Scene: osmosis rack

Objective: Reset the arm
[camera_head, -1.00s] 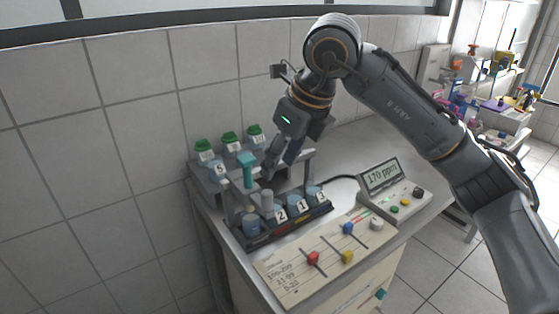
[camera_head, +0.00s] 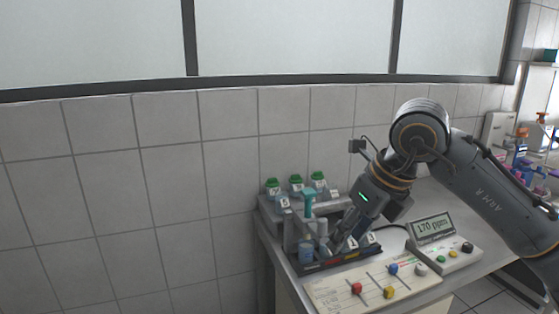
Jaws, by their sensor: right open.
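My right arm comes in from the right side of the head view. Its gripper (camera_head: 343,238) points down and to the left, over the black tray (camera_head: 345,259) of small numbered containers at the front of the rack. The jaws are open, and I see nothing held between them. The gripper hides part of the containers, and I cannot tell whether it touches them. A teal-topped probe (camera_head: 308,199) stands upright just left of the gripper. My left gripper is not in view.
Several green-capped bottles (camera_head: 296,183) stand on the rack behind. A meter reading 170 ppm (camera_head: 431,227) sits to the right. A panel with coloured slider knobs (camera_head: 374,287) lies in front. A tiled wall (camera_head: 110,200) closes off the back.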

